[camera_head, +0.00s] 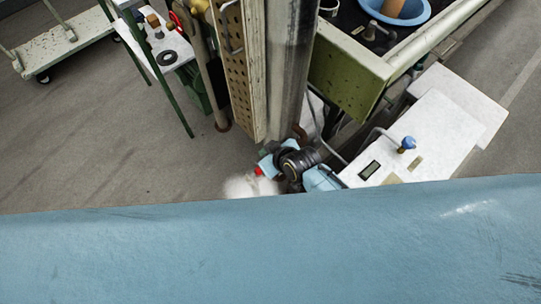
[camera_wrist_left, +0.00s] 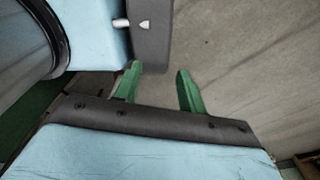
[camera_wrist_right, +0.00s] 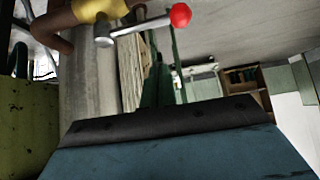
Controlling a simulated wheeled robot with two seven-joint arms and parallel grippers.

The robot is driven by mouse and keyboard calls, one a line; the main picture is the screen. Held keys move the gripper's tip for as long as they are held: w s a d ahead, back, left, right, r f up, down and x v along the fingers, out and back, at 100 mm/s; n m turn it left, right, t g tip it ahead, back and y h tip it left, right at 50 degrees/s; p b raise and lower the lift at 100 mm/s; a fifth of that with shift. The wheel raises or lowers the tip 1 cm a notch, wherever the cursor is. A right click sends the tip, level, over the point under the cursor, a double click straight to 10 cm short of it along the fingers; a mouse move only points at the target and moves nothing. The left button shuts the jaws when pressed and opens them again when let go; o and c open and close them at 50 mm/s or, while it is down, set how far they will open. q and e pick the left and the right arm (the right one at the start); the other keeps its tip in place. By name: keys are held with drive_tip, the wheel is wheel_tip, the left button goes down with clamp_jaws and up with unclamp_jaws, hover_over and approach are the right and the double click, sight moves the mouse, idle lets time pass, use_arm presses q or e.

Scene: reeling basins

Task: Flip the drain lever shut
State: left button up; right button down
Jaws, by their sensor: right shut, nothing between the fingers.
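The drain lever (camera_wrist_right: 143,26) shows in the right wrist view as a metal rod with a red ball knob (camera_wrist_right: 180,15). It points to the right from a yellow valve body (camera_wrist_right: 98,9) on a brown pipe. In the head view a small red spot (camera_head: 258,172), likely the knob, shows by my right gripper (camera_head: 264,156). My right gripper's green fingers (camera_wrist_right: 156,75) are shut and empty, below the lever in the wrist picture; contact cannot be told. My left gripper (camera_wrist_left: 159,75) is open and empty over bare floor.
A grey post (camera_head: 288,60) and a perforated panel (camera_head: 233,60) stand close to my right gripper. A green-edged bench (camera_head: 345,72) holds a blue basin (camera_head: 425,14). A white box with a blue knob (camera_head: 407,143) is at right. A white cart (camera_head: 60,40) stands far left on open floor.

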wheel_tip(320, 180, down, 5)
drive_tip(key=shift+r+b, duration=0.15)
drive_tip(key=shift+b, duration=0.55)
drive_tip(key=shift+d, duration=0.1)
use_arm(q)
drive_tip(key=shift+f, duration=0.95)
use_arm(e)
drive_tip(key=shift+d, duration=0.1)
